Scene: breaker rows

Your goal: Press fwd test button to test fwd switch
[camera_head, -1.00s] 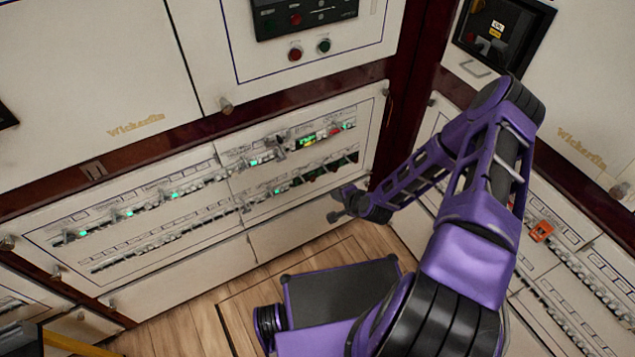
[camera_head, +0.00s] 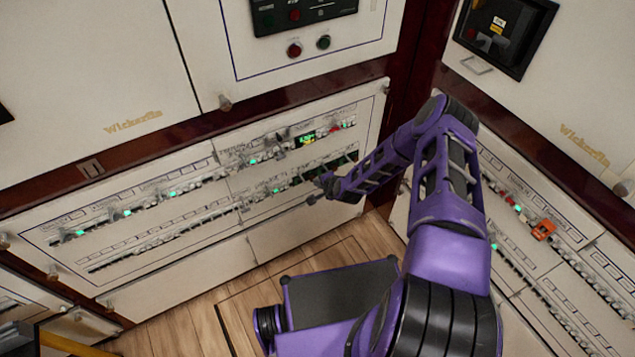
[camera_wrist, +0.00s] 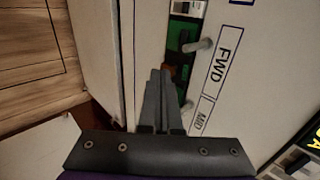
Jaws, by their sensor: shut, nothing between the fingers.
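The FWD label (camera_wrist: 226,62) is on the white breaker panel in the wrist view, with a MID label (camera_wrist: 202,121) below it. A light grey peg-like lever (camera_wrist: 198,46) sticks out beside FWD, and another lever (camera_wrist: 187,107) is beside MID. A dark slot with green parts (camera_wrist: 173,72) lies behind them. My gripper (camera_wrist: 159,74) is shut and empty, its tips left of the slot and levers; contact cannot be told. In the head view my gripper (camera_head: 318,190) is at the right part of the lower breaker row (camera_head: 245,207). I cannot make out which part is the test button.
The panel row with green lights (camera_head: 172,194) runs left of my gripper. A second breaker panel with an orange part (camera_head: 543,230) stands at the right. Wooden floor (camera_head: 190,325) lies below. Red and green round buttons (camera_head: 294,50) are on the upper cabinet.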

